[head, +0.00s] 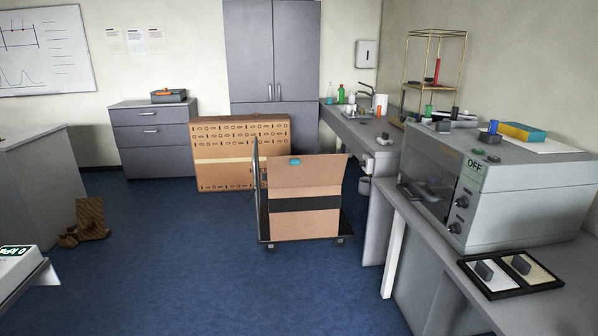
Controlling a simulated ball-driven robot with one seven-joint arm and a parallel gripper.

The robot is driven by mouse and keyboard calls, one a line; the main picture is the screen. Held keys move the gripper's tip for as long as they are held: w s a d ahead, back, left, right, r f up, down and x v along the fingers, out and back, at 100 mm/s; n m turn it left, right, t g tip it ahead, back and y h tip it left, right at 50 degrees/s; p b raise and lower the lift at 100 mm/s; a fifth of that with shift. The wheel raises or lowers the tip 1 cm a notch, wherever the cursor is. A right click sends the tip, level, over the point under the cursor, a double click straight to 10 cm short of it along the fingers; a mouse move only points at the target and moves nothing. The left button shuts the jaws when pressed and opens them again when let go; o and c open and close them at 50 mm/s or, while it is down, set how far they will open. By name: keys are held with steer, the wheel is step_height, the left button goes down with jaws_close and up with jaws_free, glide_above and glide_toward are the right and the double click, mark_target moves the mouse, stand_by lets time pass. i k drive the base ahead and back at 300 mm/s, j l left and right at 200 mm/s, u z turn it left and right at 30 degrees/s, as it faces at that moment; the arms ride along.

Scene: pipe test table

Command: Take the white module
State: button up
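I cannot tell for sure which thing is the white module. A black-framed tray (548,288) lies on the right-hand bench, in front of the grey oven-like machine. It holds a white panel (497,282) on the left and a cream panel (538,274) on the right. A small dark grey block (485,270) sits on the white panel, and another dark block (520,264) on the cream one. A white device (14,262) with a lit display is cut off at the left edge. My gripper is not in view.
The grey machine (530,197) marked OFF fills the right bench. A cart (262,222) carrying a cardboard box (305,178) stands mid-floor. A large carton (230,150) is behind it. Brown blocks (90,218) lie at left. Blue floor (190,260) is clear in front.

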mark_target(384, 140)
steer(key=i, duration=0.95)
steer(key=i+z, duration=0.1)
steer(key=i, duration=0.85)
steer(key=i+j, duration=0.15)
steer(key=i, duration=0.8)
steer(key=i+j, duration=0.1)
steer(key=i, duration=0.85)
steer(key=l+z, duration=0.05)
